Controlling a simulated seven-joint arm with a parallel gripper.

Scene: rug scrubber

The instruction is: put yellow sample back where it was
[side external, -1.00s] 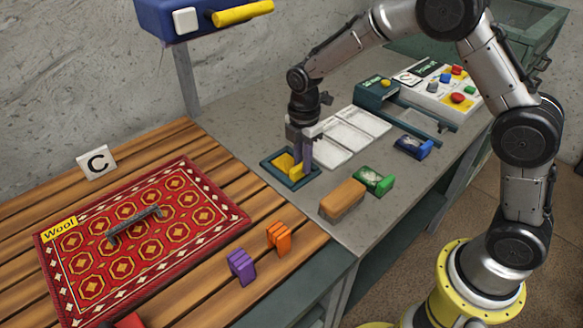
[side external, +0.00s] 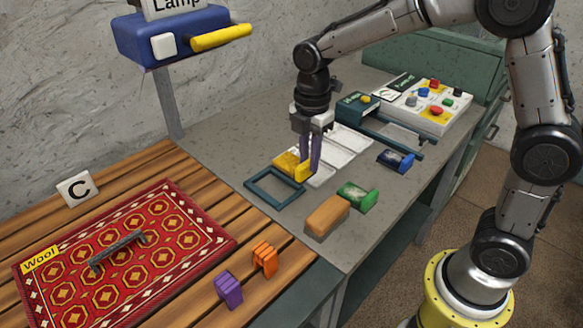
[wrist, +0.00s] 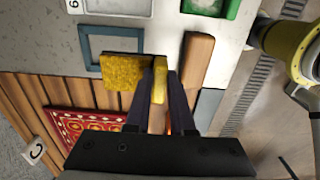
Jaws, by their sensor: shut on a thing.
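The yellow sample (side external: 287,162) has a textured pad and a smooth yellow grip. My gripper (side external: 310,172) is shut on that grip and points down. The sample appears raised above the grey bench, behind and to the right of the empty teal square frame (side external: 250,184) in the side view. In the wrist view the yellow pad (wrist: 122,71) extends left from my gripper (wrist: 158,92) and overlaps part of the teal frame (wrist: 87,52). White slots (side external: 351,139) lie behind my gripper; the nearer ones are partly hidden by it.
A brown block (side external: 327,216), green sample (side external: 357,197) and blue sample (side external: 396,160) stand on the bench to the right. Orange (side external: 264,259) and purple (side external: 229,291) pieces are on the wooden slats near the red rug (side external: 125,240). A control panel (side external: 428,105) stands at the back.

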